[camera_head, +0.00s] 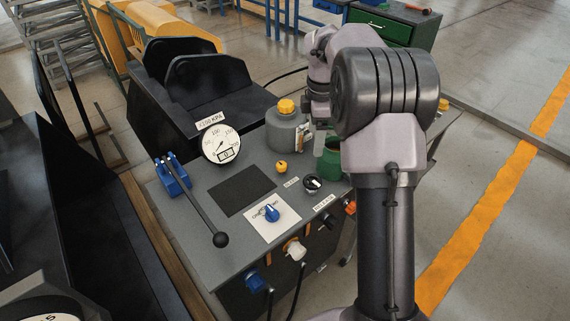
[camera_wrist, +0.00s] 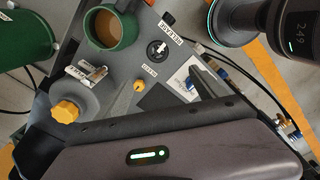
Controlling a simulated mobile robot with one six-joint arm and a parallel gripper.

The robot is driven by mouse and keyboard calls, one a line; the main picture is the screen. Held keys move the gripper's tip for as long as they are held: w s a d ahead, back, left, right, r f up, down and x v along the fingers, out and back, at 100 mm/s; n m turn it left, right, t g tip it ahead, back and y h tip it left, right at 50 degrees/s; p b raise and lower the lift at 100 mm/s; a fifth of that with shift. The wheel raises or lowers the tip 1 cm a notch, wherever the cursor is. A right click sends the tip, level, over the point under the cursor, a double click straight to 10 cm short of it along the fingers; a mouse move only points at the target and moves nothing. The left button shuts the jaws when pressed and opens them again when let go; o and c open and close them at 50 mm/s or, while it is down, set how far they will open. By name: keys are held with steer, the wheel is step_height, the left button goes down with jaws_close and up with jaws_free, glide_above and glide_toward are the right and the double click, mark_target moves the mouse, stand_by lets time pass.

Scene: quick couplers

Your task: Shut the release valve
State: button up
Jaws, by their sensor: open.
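The release valve (camera_head: 312,184) is a small round black knob with a light mark across its top. My own purple-grey body part with a green light fills the bottom of the wrist view.
Close to the valve are a green open pot (camera_head: 329,163), a yellow knob (camera_head: 281,167) and a blue dial (camera_head: 271,212). A grey bottle with a yellow cap (camera_head: 286,106) stands behind. A black lever (camera_head: 196,205) slants across the left, near a white gauge (camera_head: 221,144). Couplers line the front edge.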

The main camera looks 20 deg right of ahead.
mark_target(312, 180)
steer(key=f+b, duration=0.2)
steer(key=f, duration=0.4)
steer(key=f+b, duration=0.3)
steer(key=f, duration=0.3)
steer(key=f+b, duration=0.3)
steer(key=f, duration=0.3)
steer(key=shift+w+d+f, duration=0.15)
steer(key=shift+w+d, duration=0.15)
steer(key=c, duration=1.4)
